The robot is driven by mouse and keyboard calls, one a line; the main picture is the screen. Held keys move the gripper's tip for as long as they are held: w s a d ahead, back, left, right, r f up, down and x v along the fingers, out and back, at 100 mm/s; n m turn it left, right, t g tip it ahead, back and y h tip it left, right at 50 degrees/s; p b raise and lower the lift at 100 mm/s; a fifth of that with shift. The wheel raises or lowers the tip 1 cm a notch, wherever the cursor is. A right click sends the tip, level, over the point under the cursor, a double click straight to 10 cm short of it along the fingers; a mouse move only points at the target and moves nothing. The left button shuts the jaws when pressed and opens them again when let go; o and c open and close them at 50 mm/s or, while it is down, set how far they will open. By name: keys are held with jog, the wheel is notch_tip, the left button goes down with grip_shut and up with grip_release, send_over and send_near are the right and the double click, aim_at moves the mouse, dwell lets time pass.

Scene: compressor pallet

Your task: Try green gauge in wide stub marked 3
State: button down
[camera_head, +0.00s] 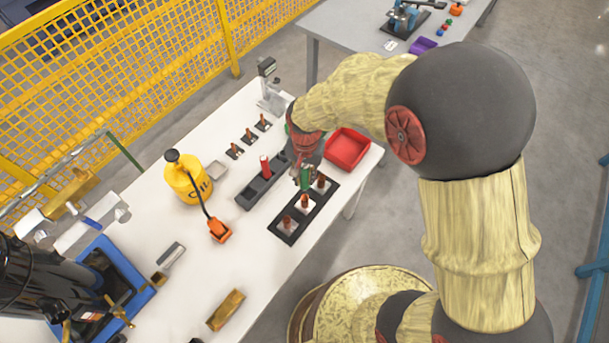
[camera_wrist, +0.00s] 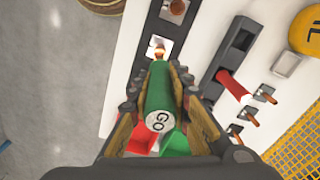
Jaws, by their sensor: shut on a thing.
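My gripper (camera_head: 303,178) is shut on the green gauge (camera_head: 306,181), a cylinder whose end reads "GO" in the wrist view (camera_wrist: 158,105). The gauge is at the black strip (camera_head: 274,229) of wide stubs, close to the middle stub (camera_head: 304,203) and the far stub (camera_head: 321,184). The near stub (camera_head: 287,222) stands apart from it. In the wrist view a copper stub (camera_wrist: 159,50) shows just beyond the gauge's far end; I cannot tell whether they touch. Stub numbers are not legible. The red gauge (camera_head: 265,167) stands in a dark rack (camera_head: 246,198).
Several narrow stubs (camera_head: 248,137) stand left of the rack. A red tray (camera_head: 347,149) lies right of my gripper. A yellow fence (camera_head: 150,70) runs behind.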

aim_at(305, 190)
jog(key=shift+f+b, duration=1.4)
jog(key=shift+f, duration=1.1)
jog(key=shift+p, duration=0.4)
jog(key=shift+s+f+b, duration=0.1)
jog(key=shift+f+b, duration=0.95)
jog(key=shift+f, duration=1)
dwell(1.5)
jog(key=shift+r, duration=0.15)
jog(key=shift+r+p, duration=2.35)
jog(key=shift+r, duration=0.6)
